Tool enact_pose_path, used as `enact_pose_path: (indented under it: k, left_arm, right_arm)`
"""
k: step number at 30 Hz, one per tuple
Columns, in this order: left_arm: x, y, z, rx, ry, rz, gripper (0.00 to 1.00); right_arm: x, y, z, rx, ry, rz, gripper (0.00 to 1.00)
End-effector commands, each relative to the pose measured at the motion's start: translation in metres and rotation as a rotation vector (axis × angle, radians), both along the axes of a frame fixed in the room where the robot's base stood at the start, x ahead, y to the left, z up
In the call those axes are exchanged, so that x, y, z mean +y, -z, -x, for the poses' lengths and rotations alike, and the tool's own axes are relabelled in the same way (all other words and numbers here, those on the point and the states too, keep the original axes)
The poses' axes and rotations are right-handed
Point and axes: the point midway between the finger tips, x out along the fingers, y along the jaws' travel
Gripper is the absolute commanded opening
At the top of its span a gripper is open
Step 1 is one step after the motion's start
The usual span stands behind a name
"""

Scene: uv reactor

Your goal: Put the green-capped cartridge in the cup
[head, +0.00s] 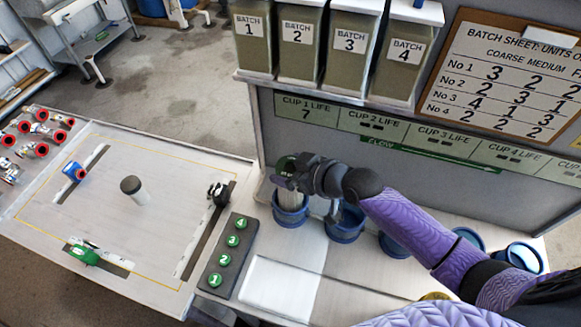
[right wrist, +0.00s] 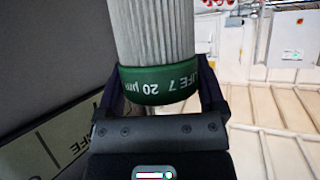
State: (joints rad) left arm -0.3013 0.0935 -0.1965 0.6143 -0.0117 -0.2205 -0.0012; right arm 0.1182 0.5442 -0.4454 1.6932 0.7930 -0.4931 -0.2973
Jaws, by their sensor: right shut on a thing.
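The green-capped cartridge (head: 289,185) has a pale pleated body and stands roughly upright at the leftmost blue cup (head: 291,217). Its lower end overlaps the cup's mouth; I cannot tell how deep it sits. My right gripper (head: 293,168) is shut on the green cap, coming in from the right. In the right wrist view the green cap (right wrist: 158,85), marked "LIFE 7" and "20 µm", lies between the two fingers, with the pleated body (right wrist: 155,30) beyond it. My left gripper is not in view.
More blue cups (head: 345,224) stand in a row to the right, partly behind my arm. A panel with a "CUP 1 LIFE 7" label (head: 306,108) rises behind them. A numbered green-button strip (head: 229,255) and a board with a dark-topped cylinder (head: 133,190) lie left.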

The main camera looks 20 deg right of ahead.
Motion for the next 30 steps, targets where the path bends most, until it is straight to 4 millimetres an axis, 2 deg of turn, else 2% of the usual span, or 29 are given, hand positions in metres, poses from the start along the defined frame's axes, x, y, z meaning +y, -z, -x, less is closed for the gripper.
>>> enact_pose_path:
  k: [1, 2, 3, 11, 14, 24, 30]
  left_arm:
    - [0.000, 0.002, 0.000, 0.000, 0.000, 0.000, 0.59]
    - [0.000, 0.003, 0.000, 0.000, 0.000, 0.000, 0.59]
    - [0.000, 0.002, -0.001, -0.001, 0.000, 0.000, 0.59]
    - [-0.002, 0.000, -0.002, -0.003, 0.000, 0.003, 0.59]
    - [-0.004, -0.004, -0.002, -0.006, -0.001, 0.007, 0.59]
    - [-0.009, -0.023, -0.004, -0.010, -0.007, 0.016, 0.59]
    - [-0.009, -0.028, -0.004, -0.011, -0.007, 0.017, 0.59]
  right_arm:
    - [0.000, 0.003, 0.000, 0.000, 0.000, 0.000, 0.00]
    - [0.000, 0.003, 0.000, 0.001, 0.000, 0.001, 0.91]
    - [0.000, 0.002, 0.000, 0.000, 0.000, 0.000, 0.99]
    - [0.000, 0.000, 0.000, 0.000, 0.000, 0.000, 1.00]
    - [-0.005, -0.006, 0.006, 0.001, 0.000, 0.002, 1.00]
    - [-0.043, -0.045, 0.066, 0.004, -0.003, 0.005, 1.00]
    - [-0.056, -0.057, 0.086, 0.002, 0.000, 0.002, 1.00]
